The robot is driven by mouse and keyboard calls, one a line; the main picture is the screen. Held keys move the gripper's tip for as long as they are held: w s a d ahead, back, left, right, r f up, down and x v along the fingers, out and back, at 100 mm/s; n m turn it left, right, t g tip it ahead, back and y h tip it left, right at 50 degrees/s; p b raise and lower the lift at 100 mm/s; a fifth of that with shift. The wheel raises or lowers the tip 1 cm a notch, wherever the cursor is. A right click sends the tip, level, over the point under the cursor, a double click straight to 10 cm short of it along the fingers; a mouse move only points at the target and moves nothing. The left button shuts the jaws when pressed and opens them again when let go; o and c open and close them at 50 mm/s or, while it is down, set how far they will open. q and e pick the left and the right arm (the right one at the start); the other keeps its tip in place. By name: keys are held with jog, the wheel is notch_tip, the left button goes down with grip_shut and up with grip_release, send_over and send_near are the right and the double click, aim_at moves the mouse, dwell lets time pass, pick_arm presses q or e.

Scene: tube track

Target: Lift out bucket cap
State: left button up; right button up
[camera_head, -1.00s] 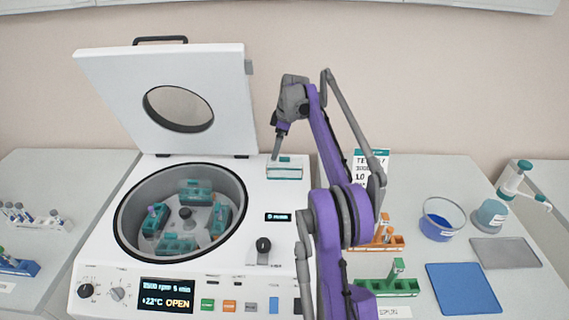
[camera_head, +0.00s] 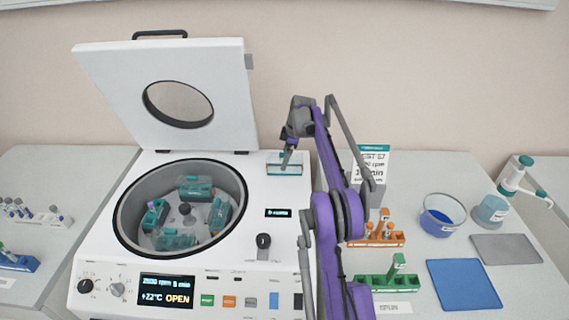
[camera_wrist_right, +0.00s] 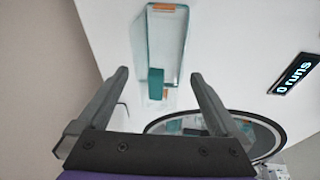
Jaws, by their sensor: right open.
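A clear, teal-edged bucket cap (camera_head: 284,169) lies on the white deck of the open centrifuge, right of the bowl. In the right wrist view the cap (camera_wrist_right: 165,40) shows a teal block and orange clips at its ends. My right gripper (camera_head: 287,155) hangs over it. In the wrist view the right gripper (camera_wrist_right: 159,76) is open and empty, with the teal block lined up between its fingertips. The centrifuge bowl (camera_head: 130,190) holds several teal buckets around a hub; the back bucket (camera_head: 195,187) and front bucket (camera_head: 177,239) look covered. My left gripper is out of view.
The raised centrifuge lid (camera_head: 105,75) stands at the left back. A knob (camera_head: 263,241) sticks up on the deck in front. On the right bench are an orange rack (camera_head: 386,240), a green rack (camera_head: 388,283), a blue mat (camera_head: 463,285) and a bowl (camera_head: 441,217).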

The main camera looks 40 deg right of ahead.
jog(key=shift+x, duration=0.75)
jog(key=shift+f, duration=0.15)
jog(key=shift+c, duration=0.3)
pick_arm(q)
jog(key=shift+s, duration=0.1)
pick_arm(e)
jog(key=c, duration=1.2)
jog(key=shift+c, duration=0.2)
notch_tip(320, 180, up, 10)
jog(key=shift+w+r+p, duration=0.1)
jog(key=shift+p, duration=0.85)
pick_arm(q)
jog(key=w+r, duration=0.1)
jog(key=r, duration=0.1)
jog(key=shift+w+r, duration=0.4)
